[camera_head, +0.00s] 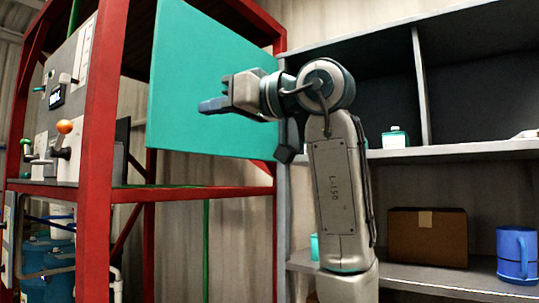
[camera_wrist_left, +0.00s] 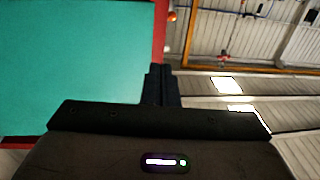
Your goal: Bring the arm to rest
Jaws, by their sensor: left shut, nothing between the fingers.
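My left arm (camera_head: 335,180) stands upright in the middle of the head view, bent at the top. My left gripper (camera_head: 212,105) points left in front of the teal panel (camera_head: 190,50), and I cannot tell the gap between them. In the left wrist view its dark fingers (camera_wrist_left: 161,85) are together and empty. The teal panel also fills the left of the wrist view (camera_wrist_left: 70,60). My right gripper is not in view.
A red frame (camera_head: 98,150) with a control panel (camera_head: 68,85) stands on the left. Grey shelves (camera_head: 460,150) behind my arm hold a small bottle (camera_head: 395,138), a cardboard box (camera_head: 428,236) and a blue mug (camera_head: 516,255). Blue containers (camera_head: 45,265) sit low at left.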

